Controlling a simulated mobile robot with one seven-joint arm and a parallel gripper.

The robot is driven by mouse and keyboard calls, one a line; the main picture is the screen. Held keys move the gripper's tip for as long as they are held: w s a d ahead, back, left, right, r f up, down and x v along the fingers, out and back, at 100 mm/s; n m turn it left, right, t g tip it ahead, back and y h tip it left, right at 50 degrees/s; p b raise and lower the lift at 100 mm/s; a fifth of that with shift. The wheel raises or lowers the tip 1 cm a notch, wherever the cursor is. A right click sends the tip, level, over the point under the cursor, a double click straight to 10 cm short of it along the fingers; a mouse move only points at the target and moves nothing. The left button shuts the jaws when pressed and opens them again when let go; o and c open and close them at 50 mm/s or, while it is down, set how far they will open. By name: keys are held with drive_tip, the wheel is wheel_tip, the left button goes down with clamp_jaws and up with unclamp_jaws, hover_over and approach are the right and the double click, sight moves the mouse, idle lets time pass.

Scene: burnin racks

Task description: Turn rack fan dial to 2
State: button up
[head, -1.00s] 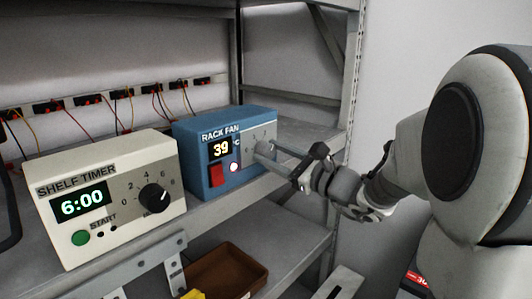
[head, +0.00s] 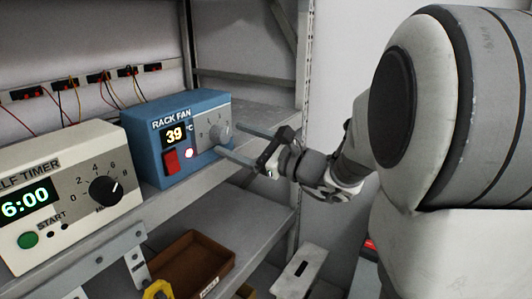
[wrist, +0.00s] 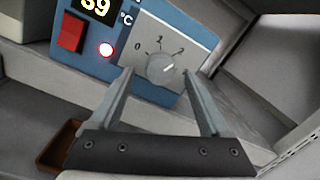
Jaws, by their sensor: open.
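The blue rack fan box (head: 146,142) stands on the shelf, with a display reading 39 °C, a red switch (head: 171,161) and a lit red lamp (head: 189,153). Its grey dial (head: 220,133) sits on a light panel at the right of the front; it also shows in the wrist view (wrist: 161,69), where its pointer leans to the upper right, near the 2. My gripper (head: 229,142) is open in front of the panel. In the wrist view its fingers (wrist: 158,82) stand to either side of the dial, slightly below it, with no clear contact.
A cream shelf timer (head: 65,195) reading 6:00, with a black knob and green button, stands left of the fan box. A brown tray (head: 190,265) lies on the lower shelf. A rack post (head: 304,110) rises to the right.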

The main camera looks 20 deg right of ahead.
drive_tip(key=v, duration=1.5)
